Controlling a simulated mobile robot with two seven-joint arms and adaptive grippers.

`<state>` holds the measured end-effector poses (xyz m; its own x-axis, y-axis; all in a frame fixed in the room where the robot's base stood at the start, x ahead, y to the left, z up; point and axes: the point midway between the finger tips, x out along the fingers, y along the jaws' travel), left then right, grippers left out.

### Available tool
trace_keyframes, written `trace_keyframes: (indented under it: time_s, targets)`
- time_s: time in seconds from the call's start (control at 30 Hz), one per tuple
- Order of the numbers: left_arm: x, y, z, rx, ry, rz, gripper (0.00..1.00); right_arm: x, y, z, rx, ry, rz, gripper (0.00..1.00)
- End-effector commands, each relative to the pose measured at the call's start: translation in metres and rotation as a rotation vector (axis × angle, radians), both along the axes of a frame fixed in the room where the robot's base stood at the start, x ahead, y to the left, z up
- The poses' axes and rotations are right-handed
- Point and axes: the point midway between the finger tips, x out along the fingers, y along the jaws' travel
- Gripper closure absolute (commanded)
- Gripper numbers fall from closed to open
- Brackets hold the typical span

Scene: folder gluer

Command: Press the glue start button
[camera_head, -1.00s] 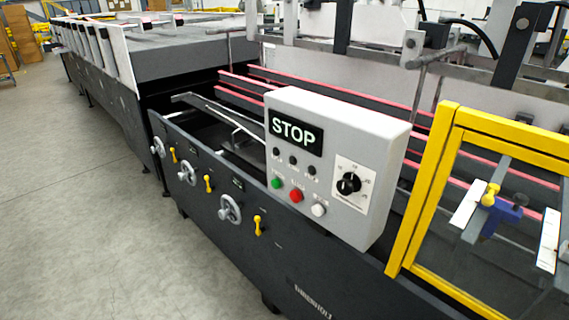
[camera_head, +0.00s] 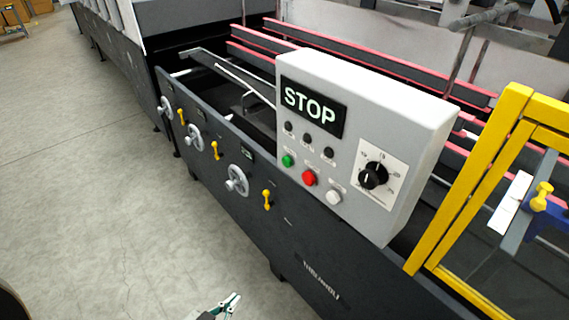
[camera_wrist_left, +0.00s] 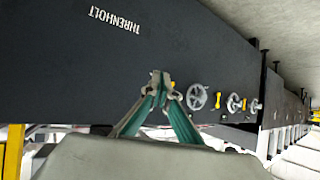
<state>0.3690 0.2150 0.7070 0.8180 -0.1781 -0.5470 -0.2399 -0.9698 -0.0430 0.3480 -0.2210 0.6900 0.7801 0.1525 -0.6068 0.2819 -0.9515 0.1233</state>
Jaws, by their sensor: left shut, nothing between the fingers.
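The control box (camera_head: 350,135) is light grey and mounted on the dark machine side. Its display (camera_head: 312,106) reads STOP. Below it are a green button (camera_head: 288,160), a red button (camera_head: 309,178) and a white button (camera_head: 334,197); their labels are too small to read. A black rotary knob (camera_head: 373,176) sits to their right. My left gripper (camera_head: 232,303) shows at the bottom edge of the head view, below and apart from the box. In the left wrist view its fingertips (camera_wrist_left: 160,78) meet, with nothing between them. My right gripper is not in view.
The dark machine panel (camera_head: 215,170) carries several handwheels (camera_head: 237,180) and yellow levers (camera_head: 267,199). A yellow-framed guard (camera_head: 470,180) stands right of the box. The grey floor (camera_head: 90,200) at left is clear.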

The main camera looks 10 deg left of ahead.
Motion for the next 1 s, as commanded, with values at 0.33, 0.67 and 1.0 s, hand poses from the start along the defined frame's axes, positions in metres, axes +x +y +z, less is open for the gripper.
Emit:
trace_keyframes:
  time_s: [0.33, 0.67, 1.0]
  targets:
    - [0.125, -0.042, 0.144, -0.905, -0.382, 0.181, 1.0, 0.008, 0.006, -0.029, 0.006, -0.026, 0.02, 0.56]
    - [0.161, -0.021, 0.27, -1.795, -0.56, 0.131, 1.0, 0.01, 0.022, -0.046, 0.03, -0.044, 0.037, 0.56]
    - [0.162, -0.014, 0.287, -1.921, -0.57, 0.107, 1.0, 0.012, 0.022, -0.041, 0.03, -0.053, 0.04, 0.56]
